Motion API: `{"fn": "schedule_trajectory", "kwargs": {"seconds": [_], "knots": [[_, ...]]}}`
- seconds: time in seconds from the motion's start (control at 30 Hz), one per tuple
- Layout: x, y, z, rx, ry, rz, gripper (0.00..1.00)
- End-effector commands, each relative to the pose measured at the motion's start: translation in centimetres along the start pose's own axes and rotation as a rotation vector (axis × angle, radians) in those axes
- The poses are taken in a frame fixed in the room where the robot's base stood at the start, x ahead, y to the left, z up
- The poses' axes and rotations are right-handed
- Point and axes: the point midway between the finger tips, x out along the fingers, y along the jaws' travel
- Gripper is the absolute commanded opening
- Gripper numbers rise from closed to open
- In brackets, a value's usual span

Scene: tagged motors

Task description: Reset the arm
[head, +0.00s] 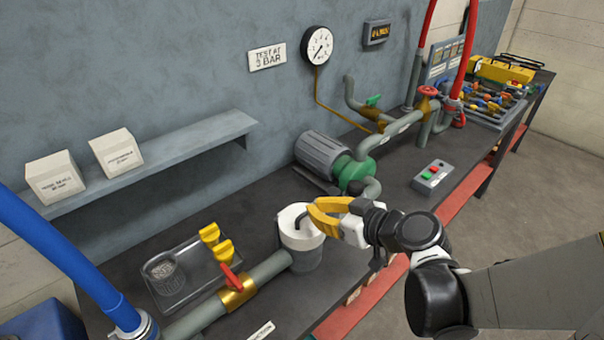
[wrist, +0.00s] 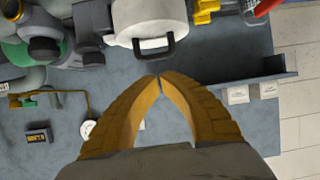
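My gripper (head: 311,214) is at the middle of the head view, its two yellow fingers beside the top of a white canister (head: 301,252). In the wrist view my gripper (wrist: 159,76) has its fingertips together, with nothing visible between them. The canister's dark handle (wrist: 154,54) shows just beyond the tips and appears apart from them. My arm reaches in from the right of the head view.
A grey pipe with a red-handled valve (head: 237,287) lies left of the canister. A green and grey motor pump (head: 345,165) stands behind it. A push-button box (head: 432,177) sits to the right. A wall shelf (head: 190,146) holds two white boxes. Open floor lies at right.

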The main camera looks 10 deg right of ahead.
Motion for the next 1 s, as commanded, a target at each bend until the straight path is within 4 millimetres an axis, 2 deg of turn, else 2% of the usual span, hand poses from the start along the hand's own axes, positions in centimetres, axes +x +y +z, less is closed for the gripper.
{"fn": "schedule_trajectory", "kwargs": {"seconds": [0.1, 0.3, 0.57, 0.77, 0.87, 1.0], "knots": [[-1.7, 0.2, 2.5, 0.002, 0.0, 0.006, 0.0], [-3.6, 0.1, 4.9, 0.001, 0.0, 0.003, 0.0], [-4.2, -0.1, 5.5, 0.005, -0.007, -0.001, 0.0], [-4.3, -0.7, 6.1, 0.098, -0.151, 0.012, 0.0], [-5.1, -1.1, 6.5, 0.177, -0.273, 0.058, 0.0], [-7.6, -1.4, 6.4, 0.275, -0.416, 0.172, 0.0]]}}
